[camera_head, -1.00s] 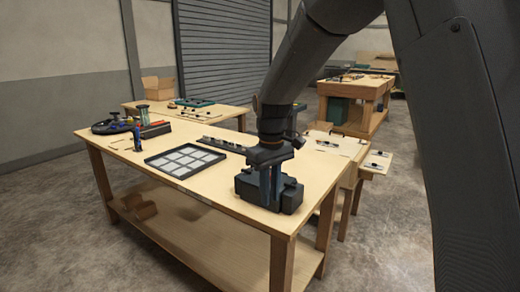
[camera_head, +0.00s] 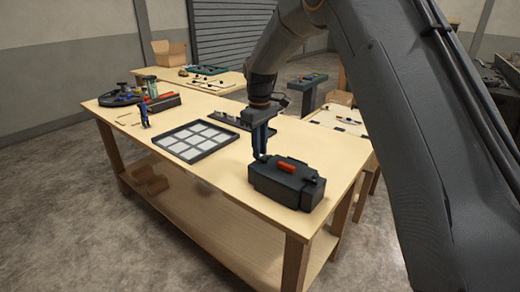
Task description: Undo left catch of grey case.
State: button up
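The dark grey case (camera_head: 275,188) sits at the near right end of the long wooden table. A red-orange bar (camera_head: 287,168) shows on its top. Its catches are too small and dark for me to make out, so I cannot tell whether the left one is done up. My gripper (camera_head: 261,157) points down at the case's far left edge, with its tips close to the top. I cannot tell whether they touch it. The fingers are seen nearly edge-on, and no gap between them is clear.
The wooden table (camera_head: 225,190) also carries a dark tray with pale squares (camera_head: 195,141) left of the case. A dark strip with small parts (camera_head: 230,121) lies behind my gripper. Tools and a round dark tray (camera_head: 121,98) stand at the far left. Bare tabletop lies around the case.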

jog(key=shift+f, duration=0.65)
